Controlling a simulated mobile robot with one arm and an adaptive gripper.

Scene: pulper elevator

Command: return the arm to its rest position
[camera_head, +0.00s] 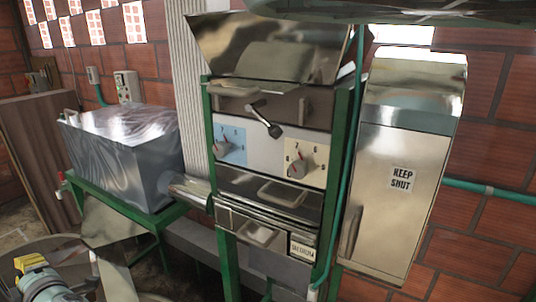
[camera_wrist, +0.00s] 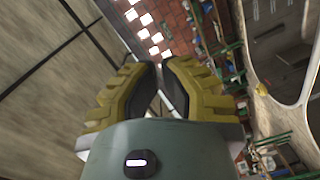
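My gripper (camera_head: 35,264) shows low in the left corner of the head view, with its yellow fingers beside a round pale rim. In the wrist view my gripper (camera_wrist: 160,66) has two yellow fingers with dark pads. A narrow gap shows between the pads, so it is slightly open, and I see nothing held in it. In the head view it is apart from the machine. Most of the arm is out of view.
A green-framed metal machine (camera_head: 270,190) with two dials, a small lever and drawers stands mid-view. A tall metal cabinet (camera_head: 400,150) marked "KEEP SHUT" stands right of it. A metal box (camera_head: 120,150) sits on a green stand at left. A wooden panel (camera_head: 40,150) leans behind.

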